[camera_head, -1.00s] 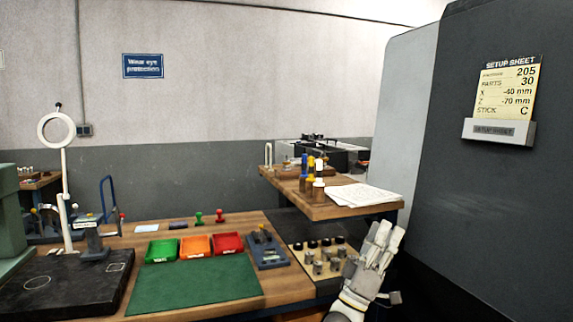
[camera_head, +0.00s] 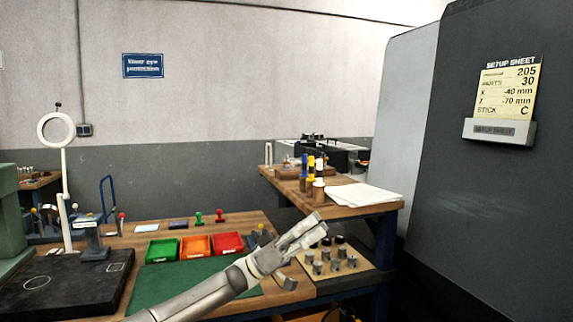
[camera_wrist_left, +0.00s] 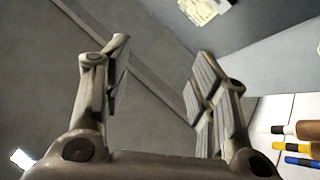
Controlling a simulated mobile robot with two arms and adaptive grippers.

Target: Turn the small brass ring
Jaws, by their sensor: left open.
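I cannot make out a small brass ring in either view. My left gripper (camera_head: 312,234) reaches in from the lower left and hangs over the bench, beside a beige tray (camera_head: 350,279) of small metal cylinders (camera_head: 335,265). It is empty. A setup sheet (camera_head: 508,90) on the dark machine panel reads 205, parts 30, X -40 mm, Z -70 mm, stick C. My right gripper does not show.
Green, orange and red bins (camera_head: 196,246) stand behind a green mat (camera_head: 150,285), partly covered by my arm. A raised wooden shelf (camera_head: 345,208) holds papers (camera_head: 365,195) and colour-capped sticks (camera_head: 311,170). The dark machine (camera_head: 480,210) fills the right side.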

